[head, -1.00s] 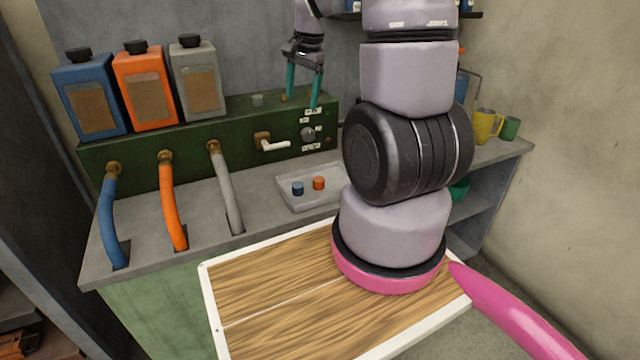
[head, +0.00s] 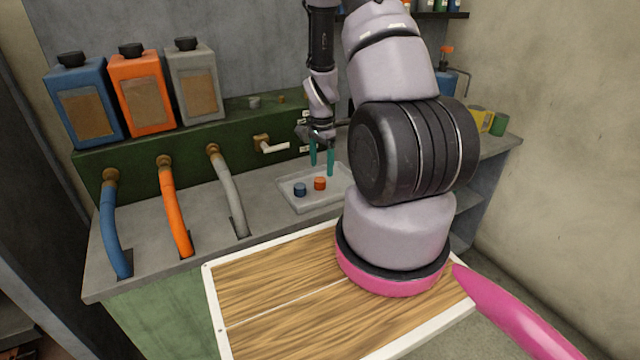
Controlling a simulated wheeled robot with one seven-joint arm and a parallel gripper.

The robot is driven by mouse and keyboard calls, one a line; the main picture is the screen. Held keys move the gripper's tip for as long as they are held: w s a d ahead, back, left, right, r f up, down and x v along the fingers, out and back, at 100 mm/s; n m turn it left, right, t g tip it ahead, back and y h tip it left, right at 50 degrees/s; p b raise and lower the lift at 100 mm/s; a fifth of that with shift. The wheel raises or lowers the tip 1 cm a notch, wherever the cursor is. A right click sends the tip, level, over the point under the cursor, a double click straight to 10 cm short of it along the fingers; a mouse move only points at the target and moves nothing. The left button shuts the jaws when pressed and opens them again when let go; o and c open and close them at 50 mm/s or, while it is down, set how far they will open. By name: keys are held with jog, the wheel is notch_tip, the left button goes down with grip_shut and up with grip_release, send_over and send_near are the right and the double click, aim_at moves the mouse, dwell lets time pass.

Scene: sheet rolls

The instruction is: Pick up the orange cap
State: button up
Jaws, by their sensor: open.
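The orange cap (head: 320,183) stands in a shallow grey tray (head: 308,205) on the workbench. A blue cap (head: 299,190) stands just to its left, with a small gap between them. My gripper (head: 322,170) points down with its two teal fingers apart and nothing between them. The fingertips are just above and behind the orange cap in the picture. I cannot tell the exact height between them and the cap.
Blue, orange and grey canisters (head: 83,100) stand on a green panel with a white-handled valve (head: 273,146). Blue, orange and grey hoses (head: 230,190) curve down to the bench left of the tray. Yellow and green cups (head: 498,124) stand at the right.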

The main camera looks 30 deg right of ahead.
aim_at(320, 179)
jog(key=f, duration=0.5)
jog(key=shift+a, duration=0.3)
grip_shut()
jog(key=shift+w+r, duration=0.1)
notch_tip(320, 179, up, 10)
